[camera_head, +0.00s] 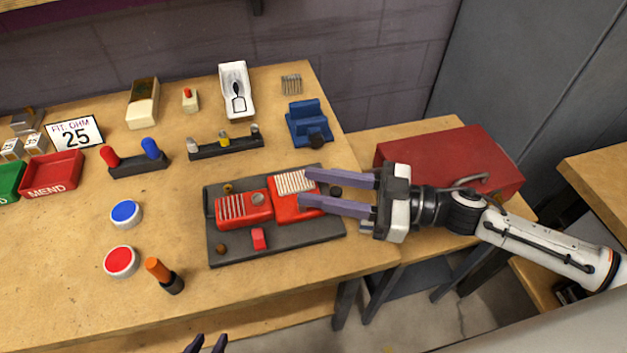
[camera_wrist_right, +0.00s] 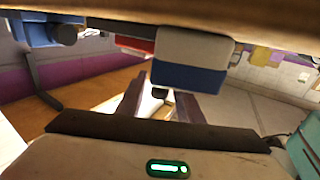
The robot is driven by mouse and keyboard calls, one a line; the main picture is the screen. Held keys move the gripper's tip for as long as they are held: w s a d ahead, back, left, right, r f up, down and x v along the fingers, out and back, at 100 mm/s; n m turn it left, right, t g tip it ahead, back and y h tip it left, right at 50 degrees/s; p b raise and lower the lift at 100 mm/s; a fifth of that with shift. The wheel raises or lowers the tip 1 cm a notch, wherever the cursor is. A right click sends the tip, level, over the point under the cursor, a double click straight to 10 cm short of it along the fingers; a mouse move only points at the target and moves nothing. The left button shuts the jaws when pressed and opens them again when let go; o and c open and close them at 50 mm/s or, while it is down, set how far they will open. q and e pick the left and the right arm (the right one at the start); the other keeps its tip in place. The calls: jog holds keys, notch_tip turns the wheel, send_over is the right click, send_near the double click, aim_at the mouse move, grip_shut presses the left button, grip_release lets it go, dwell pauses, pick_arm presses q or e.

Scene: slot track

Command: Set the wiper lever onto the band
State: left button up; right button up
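A dark base plate (camera_head: 285,253) on the bench carries two red blocks. The left block (camera_head: 243,208) has a ribbed pale patch and a grey round knob; the right block (camera_head: 297,209) has a white ribbed patch (camera_head: 294,182). A small red piece (camera_head: 259,239) stands near the plate's front. I cannot tell for certain which part is the wiper lever or the band. My right gripper (camera_head: 305,188) reaches in from the right, fingers apart, tips at the right block; nothing is visibly gripped. Only the fingertips of my left gripper (camera_head: 206,344) show, slightly apart, at the bottom edge.
Blue (camera_head: 125,212) and red (camera_head: 121,261) buttons and an orange-topped peg (camera_head: 164,275) stand left of the plate. Behind it are a rack (camera_head: 226,146) and a blue fixture (camera_head: 308,124). A red case (camera_head: 440,157) lies behind my right arm. The front left bench is clear.

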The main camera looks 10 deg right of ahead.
jog(key=shift+w+a, duration=0.25)
jog(key=shift+a, duration=0.3)
grip_shut()
pick_arm(q)
jog(key=shift+w+r, duration=0.15)
jog(key=shift+w, duration=0.2)
jog(key=shift+a, duration=0.1)
